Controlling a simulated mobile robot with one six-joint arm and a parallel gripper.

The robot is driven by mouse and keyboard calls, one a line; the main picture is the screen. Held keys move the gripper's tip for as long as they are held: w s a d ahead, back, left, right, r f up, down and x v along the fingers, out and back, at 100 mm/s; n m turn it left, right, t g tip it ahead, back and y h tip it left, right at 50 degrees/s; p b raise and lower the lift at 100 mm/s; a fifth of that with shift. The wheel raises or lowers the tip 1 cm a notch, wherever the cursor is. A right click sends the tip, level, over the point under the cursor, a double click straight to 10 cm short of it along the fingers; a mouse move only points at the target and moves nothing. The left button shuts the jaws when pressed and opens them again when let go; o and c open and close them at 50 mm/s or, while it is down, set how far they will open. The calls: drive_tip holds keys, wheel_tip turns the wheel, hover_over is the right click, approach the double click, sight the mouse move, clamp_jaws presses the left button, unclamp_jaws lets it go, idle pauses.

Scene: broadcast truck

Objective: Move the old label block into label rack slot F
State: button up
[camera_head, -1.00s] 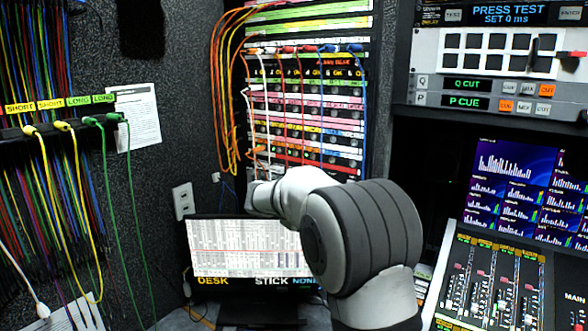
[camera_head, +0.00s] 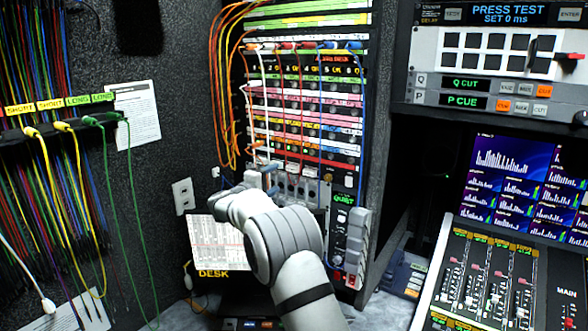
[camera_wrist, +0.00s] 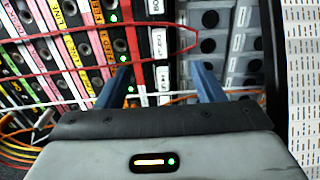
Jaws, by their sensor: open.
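I cannot pick out the old label block or a slot marked F in either view.
Orange, white, red and blue cables (camera_head: 228,90) hang across the rack; a red cable (camera_wrist: 70,68) crosses close to my fingers. A mixing desk (camera_head: 490,285) lies at right, and hanging cables (camera_head: 60,200) fill the left wall.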

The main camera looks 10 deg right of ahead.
sight(291, 169)
drive_tip(key=shift+d, duration=0.1)
drive_tip(key=p+x, duration=0.5)
drive_tip(key=shift+w+d+r, duration=0.1)
drive_tip(key=shift+r, duration=0.2)
drive_tip(key=shift+w+d+f+b, duration=0.2)
drive_tip(key=shift+w+d+b, duration=0.1)
drive_tip(key=shift+w+d, duration=0.2)
drive_tip(key=shift+w+d+f+b, duration=0.2)
drive_tip(key=shift+w+d+b, duration=0.15)
drive_tip(key=shift+w, duration=0.2)
drive_tip(key=shift+w+d+r, duration=0.1)
drive_tip(key=shift+w+d, duration=0.2)
drive_tip(key=shift+w, duration=0.05)
drive_tip(key=shift+b, duration=1.2)
clamp_jaws()
idle(0.4)
